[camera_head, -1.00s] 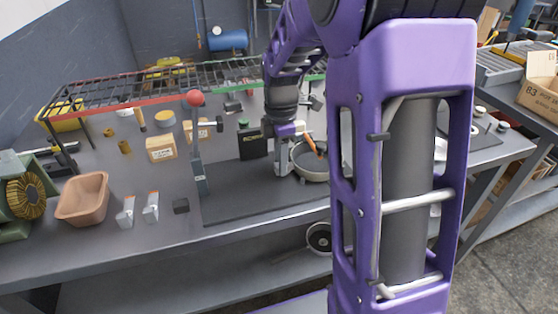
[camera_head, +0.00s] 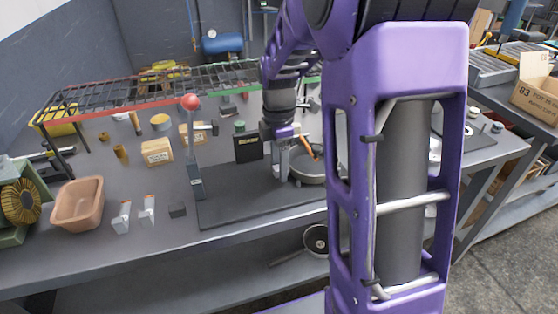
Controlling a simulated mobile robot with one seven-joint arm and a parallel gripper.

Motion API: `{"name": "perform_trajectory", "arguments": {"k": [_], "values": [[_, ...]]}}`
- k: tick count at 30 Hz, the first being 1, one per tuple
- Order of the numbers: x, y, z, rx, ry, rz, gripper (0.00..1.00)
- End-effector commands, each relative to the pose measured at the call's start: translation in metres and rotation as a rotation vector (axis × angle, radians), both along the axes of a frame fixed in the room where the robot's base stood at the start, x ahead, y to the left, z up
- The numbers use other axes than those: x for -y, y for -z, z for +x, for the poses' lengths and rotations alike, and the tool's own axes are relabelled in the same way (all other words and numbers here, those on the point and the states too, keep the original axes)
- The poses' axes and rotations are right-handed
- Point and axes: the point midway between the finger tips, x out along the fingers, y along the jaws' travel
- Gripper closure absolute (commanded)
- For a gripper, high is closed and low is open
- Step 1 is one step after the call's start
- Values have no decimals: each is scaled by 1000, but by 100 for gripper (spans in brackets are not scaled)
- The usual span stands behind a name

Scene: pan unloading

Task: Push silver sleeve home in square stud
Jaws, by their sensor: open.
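I cannot make out a silver sleeve or a square stud for certain. Two small silver pieces with orange tops, a left one (camera_head: 122,218) and a right one (camera_head: 148,211), stand on the bench at the front left. A small dark block (camera_head: 177,210) lies just right of them. My gripper (camera_head: 284,174) is open and points down over the dark mat (camera_head: 235,207), beside the left rim of a round grey pan (camera_head: 312,180). The pan has an orange part near its rim. My arm hides part of the pan, and the fingertips are small and unclear.
A tan bin (camera_head: 78,204) sits at the front left. A wire rack (camera_head: 150,87) spans the back. An upright post with a red ball (camera_head: 190,102) stands left of my gripper. A black box (camera_head: 247,147) stands behind it. The front mat is clear.

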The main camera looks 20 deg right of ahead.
Motion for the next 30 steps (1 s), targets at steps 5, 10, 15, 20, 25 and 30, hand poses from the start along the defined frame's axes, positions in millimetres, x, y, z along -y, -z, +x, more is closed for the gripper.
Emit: {"name": "perform_trajectory", "arguments": {"k": [5, 10, 15, 20, 25, 30], "values": [[0, -12, 1, 3, 0, 0, 38], [0, -47, 1, 6, 0, -1, 38], [0, -90, 1, 6, 0, -1, 38], [0, -127, 1, 5, 1, -1, 38], [0, -157, 1, 2, 0, 0, 38], [0, -171, 0, 1, 0, 0, 38]]}}
